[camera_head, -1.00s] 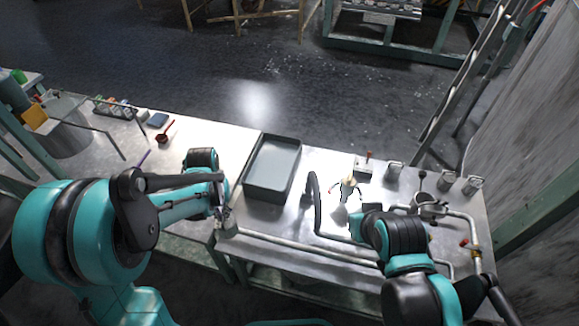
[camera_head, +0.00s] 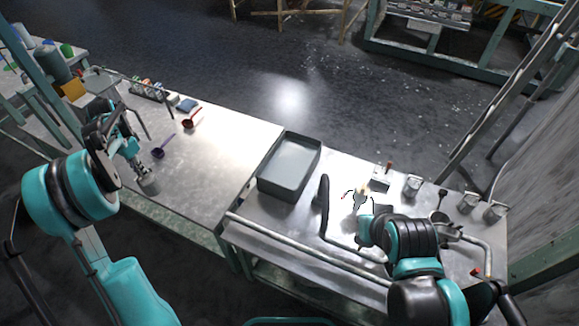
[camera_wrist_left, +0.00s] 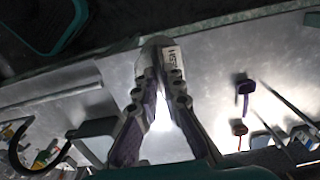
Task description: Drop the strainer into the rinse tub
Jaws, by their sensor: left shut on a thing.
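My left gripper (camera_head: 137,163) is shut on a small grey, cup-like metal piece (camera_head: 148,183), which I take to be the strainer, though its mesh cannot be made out. It hangs at the front edge of the left table, apart from the tub. In the left wrist view, the left gripper's fingers (camera_wrist_left: 158,80) close on this grey piece (camera_wrist_left: 155,47), which has a white printed label. A grey rectangular tub (camera_head: 266,186), likely the rinse tub, stands mid-table and looks empty.
A curved black handle (camera_head: 323,193), small tools and several metal cups (camera_head: 412,185) crowd the right table. Bare tabletop lies between the ladles and tub.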

